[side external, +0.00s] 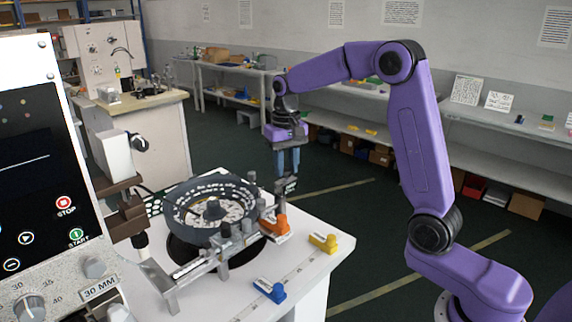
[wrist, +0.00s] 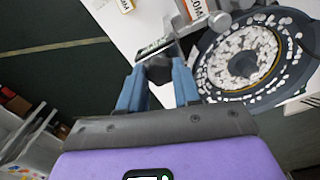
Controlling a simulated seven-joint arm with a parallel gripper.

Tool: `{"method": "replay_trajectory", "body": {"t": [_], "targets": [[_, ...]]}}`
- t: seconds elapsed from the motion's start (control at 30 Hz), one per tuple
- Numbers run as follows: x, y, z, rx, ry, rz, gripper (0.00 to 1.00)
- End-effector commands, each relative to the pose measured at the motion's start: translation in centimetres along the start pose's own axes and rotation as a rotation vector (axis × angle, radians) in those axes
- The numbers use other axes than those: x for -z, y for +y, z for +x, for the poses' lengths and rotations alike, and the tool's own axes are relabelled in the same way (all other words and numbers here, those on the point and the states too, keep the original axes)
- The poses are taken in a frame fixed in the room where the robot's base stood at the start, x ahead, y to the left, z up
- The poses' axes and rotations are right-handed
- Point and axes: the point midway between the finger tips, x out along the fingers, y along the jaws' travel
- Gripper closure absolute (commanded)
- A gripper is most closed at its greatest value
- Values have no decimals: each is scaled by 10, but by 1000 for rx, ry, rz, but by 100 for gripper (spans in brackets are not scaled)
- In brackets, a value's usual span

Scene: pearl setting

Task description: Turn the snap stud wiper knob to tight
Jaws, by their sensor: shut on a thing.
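My gripper (side external: 286,176) points down at the far edge of the white machine table, beside the bowl feeder (side external: 180,212). Its two blue fingers are closed around a small dark knob, which I take to be the snap stud wiper knob (wrist: 158,70). In the side view my fingertips meet a small dark fitting at the end of the rail by the bowl.
An orange block (side external: 275,229), a yellow block (side external: 323,243) and a blue block (side external: 270,291) sit along the table, near the rail (side external: 195,268). A control panel (side external: 38,180) with STOP and START buttons fills the left. Open floor lies behind my gripper.

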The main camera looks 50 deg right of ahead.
Motion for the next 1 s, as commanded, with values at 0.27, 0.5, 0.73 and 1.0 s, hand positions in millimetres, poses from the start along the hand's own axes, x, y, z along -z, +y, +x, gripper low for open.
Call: {"method": "replay_trajectory", "body": {"t": [0.27,0.5,0.73,1.0], "targets": [[1,0,-1,2,4,2,42],[0,0,-1,1,2,1,42],[1,0,-25,3,7,0,42],[1,0,-79,3,7,0,42]]}}
